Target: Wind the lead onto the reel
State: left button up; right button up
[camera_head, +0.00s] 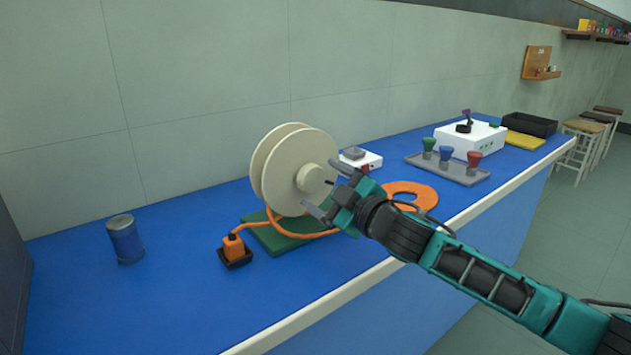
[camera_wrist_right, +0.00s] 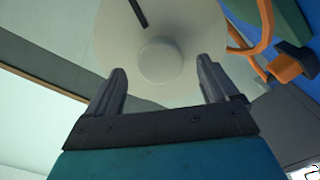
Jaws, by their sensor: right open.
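The cream reel (camera_head: 277,165) stands upright on a green base (camera_head: 275,236) on the blue bench. The orange lead (camera_head: 297,232) runs from low on the reel to an orange plug (camera_head: 233,246) in a small black holder, and a flat orange coil (camera_head: 412,193) lies behind my right gripper. My right gripper (camera_head: 322,194) is open at the reel's right face, near its hub. In the right wrist view the reel's face (camera_wrist_right: 160,40) and round hub lie beyond the open fingers (camera_wrist_right: 163,82), with nothing between them. Contact cannot be told. My left gripper is not in view.
A blue cylinder (camera_head: 125,240) stands on the left of the bench. Behind the reel are a small white box (camera_head: 362,160), a grey tray (camera_head: 447,168) with coloured-topped pieces, a white instrument (camera_head: 470,138) and a black tray (camera_head: 529,124). The front left of the bench is clear.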

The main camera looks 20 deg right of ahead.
aim_at(315, 181)
jog(key=x, duration=0.3)
jog(key=shift+w+a, duration=0.1)
jog(key=shift+w, duration=0.15)
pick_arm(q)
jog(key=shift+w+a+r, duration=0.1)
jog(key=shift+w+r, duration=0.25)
pick_arm(e)
jog(key=shift+c, duration=0.3)
jog(key=c, duration=1.4)
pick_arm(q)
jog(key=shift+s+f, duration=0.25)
